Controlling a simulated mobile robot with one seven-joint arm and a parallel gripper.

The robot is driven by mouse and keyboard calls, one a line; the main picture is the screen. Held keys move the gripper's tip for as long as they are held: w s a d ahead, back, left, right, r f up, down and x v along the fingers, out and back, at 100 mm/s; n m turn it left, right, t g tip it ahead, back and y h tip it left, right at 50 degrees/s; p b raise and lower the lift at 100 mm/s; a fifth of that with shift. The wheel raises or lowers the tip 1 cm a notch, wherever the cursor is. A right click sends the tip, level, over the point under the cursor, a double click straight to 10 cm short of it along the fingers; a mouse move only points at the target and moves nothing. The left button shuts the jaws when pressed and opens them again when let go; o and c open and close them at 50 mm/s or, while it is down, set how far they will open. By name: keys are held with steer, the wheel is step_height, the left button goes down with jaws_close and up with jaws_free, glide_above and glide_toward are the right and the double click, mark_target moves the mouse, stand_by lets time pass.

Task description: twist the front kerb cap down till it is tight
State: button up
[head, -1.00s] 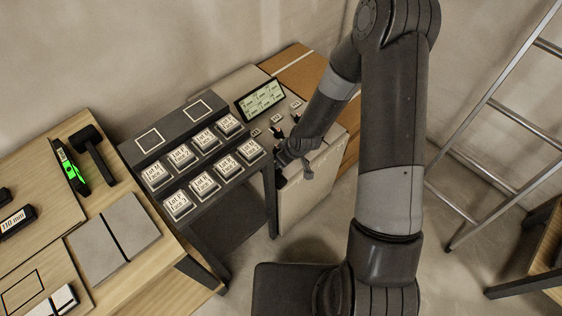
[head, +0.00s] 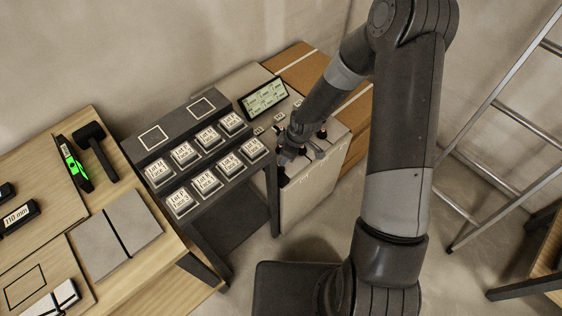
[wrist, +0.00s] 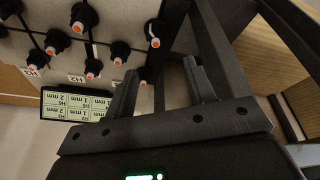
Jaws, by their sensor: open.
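In the wrist view several black caps with orange tips stand on a pale tiled surface. One cap (wrist: 154,33) is ahead of my gripper (wrist: 162,68), near the dark edge of the surface. I cannot tell from labels which is the front kerb cap. In the head view my gripper (head: 303,152) is over the pale tiled block (head: 315,188). A black cap (head: 283,178) shows at its near left corner, and another (head: 322,134) stands right of the gripper.
A sign with mm values (head: 264,97) stands behind the caps. A dark rack of labelled blocks (head: 184,154) is left of the pale block, its leg close to it. A wooden bench (head: 125,265) is further left, a ladder (head: 497,105) at right.

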mark_target(279, 167)
steer(key=f+n+h, duration=0.1)
steer(key=f+n, duration=0.2)
steer(key=n, duration=0.1)
steer(key=w+a+f+n+g+h, duration=0.1)
steer(key=f+n, duration=0.2)
steer(key=n, duration=0.1)
steer(key=w+a+f+n+h, duration=0.1)
steer(key=f+n, duration=0.3)
steer(key=shift+a, duration=0.15)
steer(key=shift+r, duration=0.1)
steer(key=shift+c, duration=0.4)
steer(key=c, duration=0.9)
